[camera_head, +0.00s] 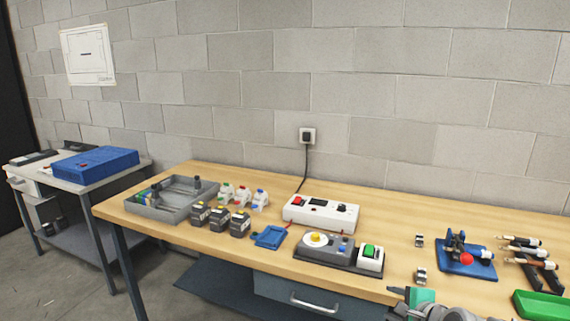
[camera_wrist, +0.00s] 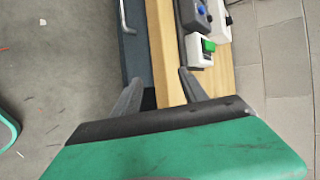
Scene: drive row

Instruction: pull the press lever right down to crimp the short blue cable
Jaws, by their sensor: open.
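The press (camera_head: 456,245) is a dark mechanism on a blue base (camera_head: 455,268), toward the right end of the wooden bench. A red ball knob (camera_head: 466,259), which looks like the end of its lever, is low at the front of the press. A small pale piece with a blue part (camera_head: 481,253) lies at the press's right side; I cannot tell whether it is the short blue cable. My gripper shows in the wrist view (camera_wrist: 159,88), open and empty over the bench's front edge. In the head view its teal body is at the bottom, left of and nearer than the press.
Several cables (camera_head: 524,241) lie on a dark rack right of the press, with a green tray (camera_head: 540,304) in front. Two small metal clips (camera_head: 420,275) stand left of the press. A box with a green button (camera_head: 370,256) is farther left. A drawer (camera_head: 308,294) is under the bench.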

